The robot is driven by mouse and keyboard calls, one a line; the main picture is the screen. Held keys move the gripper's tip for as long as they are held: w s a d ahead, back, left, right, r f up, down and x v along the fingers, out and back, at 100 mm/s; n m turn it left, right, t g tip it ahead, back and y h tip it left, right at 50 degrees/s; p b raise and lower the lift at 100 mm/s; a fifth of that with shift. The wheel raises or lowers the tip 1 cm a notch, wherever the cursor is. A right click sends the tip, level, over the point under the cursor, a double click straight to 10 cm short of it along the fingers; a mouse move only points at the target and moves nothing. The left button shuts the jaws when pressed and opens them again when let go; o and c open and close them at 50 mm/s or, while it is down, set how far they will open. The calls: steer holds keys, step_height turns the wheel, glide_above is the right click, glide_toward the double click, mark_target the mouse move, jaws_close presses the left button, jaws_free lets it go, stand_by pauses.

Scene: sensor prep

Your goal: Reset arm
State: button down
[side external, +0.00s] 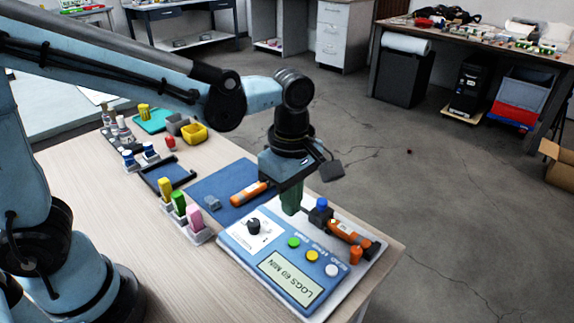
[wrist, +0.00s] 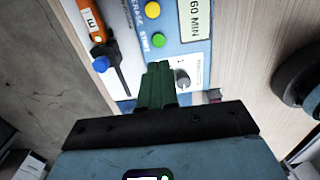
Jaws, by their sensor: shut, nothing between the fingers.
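My gripper (side external: 291,198) is shut and empty. Its green fingers point down over the near-back edge of the blue control panel (side external: 244,268), close to its black knob (side external: 253,226). In the wrist view the shut fingers (wrist: 157,70) show together in front of the panel, beside the knob (wrist: 182,79). I cannot tell whether the fingertips touch anything. An orange sensor (side external: 346,233) lies on the panel's right side, with a blue-capped part (side external: 321,205) beside it. Another orange sensor (side external: 248,193) lies on the blue mat (side external: 214,190).
The panel has green, yellow and white buttons and a screen (side external: 290,279). A holder with yellow, green and pink items (side external: 195,232) stands left of it. A black frame (side external: 168,177), small bottles (side external: 122,130) and a yellow bin (side external: 194,133) stand farther back. The front-left tabletop is bare.

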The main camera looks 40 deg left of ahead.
steer(key=s+a+r+m+t, duration=0.1)
steer(key=s+a+m+t, duration=0.1)
steer(key=a+m, duration=0.4)
steer(key=s+a+r+m+t, duration=0.2)
steer(key=a+m+t, duration=0.3)
steer(key=m, duration=0.7)
steer(key=shift+a, duration=1.15)
stand_by(1.0)
